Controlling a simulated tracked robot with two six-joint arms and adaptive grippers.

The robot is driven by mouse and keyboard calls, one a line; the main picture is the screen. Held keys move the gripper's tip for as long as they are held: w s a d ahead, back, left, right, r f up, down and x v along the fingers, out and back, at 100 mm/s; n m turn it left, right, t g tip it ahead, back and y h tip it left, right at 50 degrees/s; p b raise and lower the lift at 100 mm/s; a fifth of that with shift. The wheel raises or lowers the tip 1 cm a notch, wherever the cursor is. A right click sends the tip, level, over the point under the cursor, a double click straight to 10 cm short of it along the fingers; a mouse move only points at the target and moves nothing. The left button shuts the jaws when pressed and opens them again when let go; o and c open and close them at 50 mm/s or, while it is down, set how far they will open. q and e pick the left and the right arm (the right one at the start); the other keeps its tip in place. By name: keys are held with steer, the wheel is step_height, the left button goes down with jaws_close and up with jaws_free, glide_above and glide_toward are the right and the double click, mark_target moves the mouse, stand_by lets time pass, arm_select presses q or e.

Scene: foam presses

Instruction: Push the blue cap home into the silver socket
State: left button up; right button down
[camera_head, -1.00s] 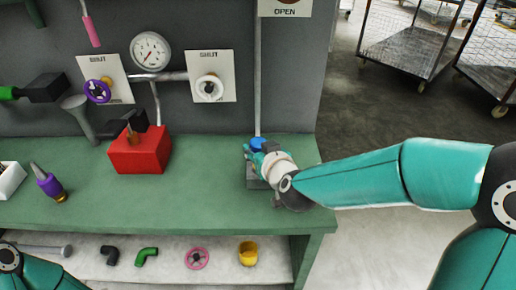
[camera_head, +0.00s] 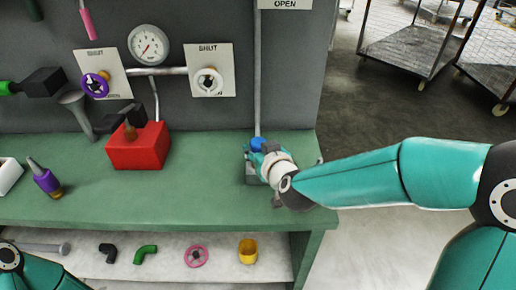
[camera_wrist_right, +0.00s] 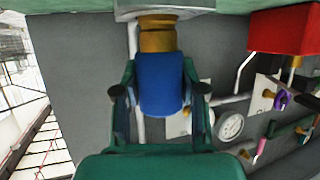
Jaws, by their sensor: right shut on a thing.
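The blue cap (camera_head: 257,143) is at the right end of the green bench. In the right wrist view the blue cap (camera_wrist_right: 161,84) sits between my two fingers, with a brass section (camera_wrist_right: 158,36) beyond it. The brass section meets the silver socket (camera_wrist_right: 190,10); how deep it goes in I cannot tell. My right gripper (camera_head: 258,152) is shut on the blue cap; its fingers also show in the wrist view (camera_wrist_right: 161,100). The socket's grey block (camera_head: 251,175) is partly hidden behind the gripper. My left arm shows at the lower left, but its gripper is out of view.
A red block (camera_head: 138,147) and a purple-bodied tool (camera_head: 47,181) stand left on the bench (camera_head: 200,205). A gauge (camera_head: 148,45) and valve wheels are on the wall. The bench between red block and gripper is clear.

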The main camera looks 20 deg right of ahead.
steer(key=shift+f+b, duration=0.9)
steer(key=shift+f, duration=0.2)
steer(key=c, duration=0.6)
jaws_free()
steer(key=v, duration=1.2)
